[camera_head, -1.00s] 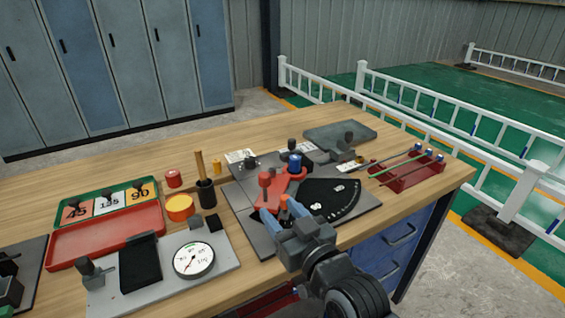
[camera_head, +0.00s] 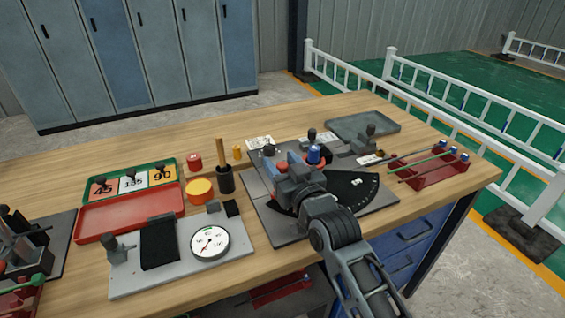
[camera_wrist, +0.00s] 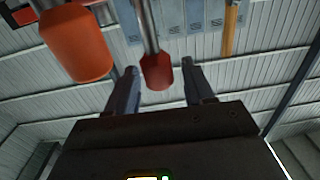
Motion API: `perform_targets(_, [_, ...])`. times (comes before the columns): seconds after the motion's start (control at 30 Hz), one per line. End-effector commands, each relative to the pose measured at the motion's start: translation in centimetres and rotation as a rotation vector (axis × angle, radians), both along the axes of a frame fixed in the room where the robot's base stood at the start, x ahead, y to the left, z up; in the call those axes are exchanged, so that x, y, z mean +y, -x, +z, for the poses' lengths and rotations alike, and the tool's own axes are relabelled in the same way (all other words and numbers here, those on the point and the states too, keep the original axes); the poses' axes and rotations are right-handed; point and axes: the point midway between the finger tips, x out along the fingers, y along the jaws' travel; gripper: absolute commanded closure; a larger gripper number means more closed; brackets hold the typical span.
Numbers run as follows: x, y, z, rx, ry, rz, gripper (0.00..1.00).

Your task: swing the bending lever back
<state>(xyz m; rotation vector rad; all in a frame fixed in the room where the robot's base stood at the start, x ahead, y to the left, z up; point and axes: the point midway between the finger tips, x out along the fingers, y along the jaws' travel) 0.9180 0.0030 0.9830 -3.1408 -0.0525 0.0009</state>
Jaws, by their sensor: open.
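The bending bench (camera_head: 263,212) is a dark plate on the wooden table with a black angle dial (camera_head: 350,188). Its red lever is mostly hidden behind my gripper (camera_head: 294,166) in the head view. My gripper is open over the left half of the plate. In the wrist view, a red grip (camera_wrist: 157,72) on a metal rod stands between the two spread fingers (camera_wrist: 158,82), with gaps on both sides. A larger orange-red grip (camera_wrist: 80,45) is left of the fingers, closer to the camera. I cannot tell which grip belongs to the lever.
A blue-topped post (camera_head: 314,155) stands close right of my gripper. A black cup with a wooden-handled tool (camera_head: 225,180) and an orange tin (camera_head: 199,190) stand left. A red rack with rods (camera_head: 435,172) is at right. A gauge plate (camera_head: 240,243) lies front left.

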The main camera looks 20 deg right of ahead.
Motion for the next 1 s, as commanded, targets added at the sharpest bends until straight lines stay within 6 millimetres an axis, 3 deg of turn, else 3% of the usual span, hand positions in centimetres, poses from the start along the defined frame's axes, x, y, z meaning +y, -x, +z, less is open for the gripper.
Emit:
perform_targets(0.17, [0.02, 0.01, -0.01, 0.000, 0.000, 0.000, 0.48])
perform_targets(0.7, [0.00, 0.04, -0.01, 0.000, 0.000, 0.000, 0.99])
perform_targets(1.0, [0.00, 0.04, -0.01, 0.000, 0.000, 0.000, 1.00])
